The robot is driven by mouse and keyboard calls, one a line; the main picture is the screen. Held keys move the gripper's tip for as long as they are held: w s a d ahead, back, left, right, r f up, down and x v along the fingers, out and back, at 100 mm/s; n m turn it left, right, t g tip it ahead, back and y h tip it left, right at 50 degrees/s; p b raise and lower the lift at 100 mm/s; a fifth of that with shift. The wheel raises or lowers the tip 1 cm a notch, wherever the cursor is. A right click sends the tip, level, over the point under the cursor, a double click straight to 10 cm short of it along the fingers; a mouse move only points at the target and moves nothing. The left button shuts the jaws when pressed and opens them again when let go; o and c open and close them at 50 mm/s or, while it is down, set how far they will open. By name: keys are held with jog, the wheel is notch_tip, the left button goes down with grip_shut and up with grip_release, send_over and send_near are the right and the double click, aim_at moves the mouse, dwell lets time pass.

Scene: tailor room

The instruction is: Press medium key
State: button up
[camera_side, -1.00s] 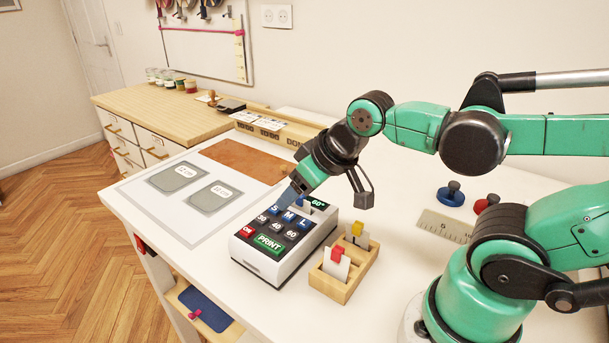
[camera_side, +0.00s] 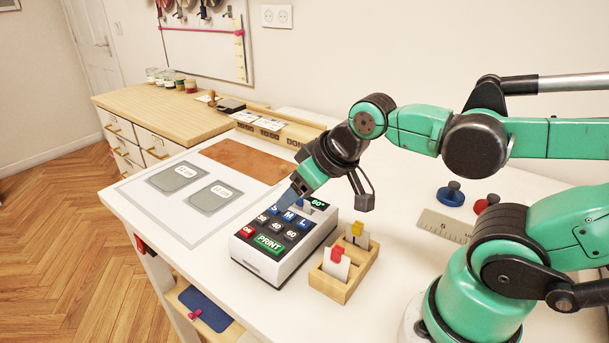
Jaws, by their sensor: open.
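A white and dark label machine (camera_side: 283,262) stands on the white table. The blue medium key M (camera_side: 289,217) lies in the middle of the blue row. My gripper (camera_side: 295,198) is open, tilted down, its tip just above the machine's far keys by S and M. I cannot tell whether it touches a key. The gripper partly hides the S key and the small display behind it.
A wooden card holder (camera_side: 335,292) with red and yellow tabs stands right of the machine. Two grey templates, one of them here (camera_side: 212,197), and a brown leather piece (camera_side: 247,161) lie to the left. A ruler (camera_side: 446,225) and a blue knob (camera_side: 451,194) lie to the right.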

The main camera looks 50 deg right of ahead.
grip_shut()
dwell(1.5)
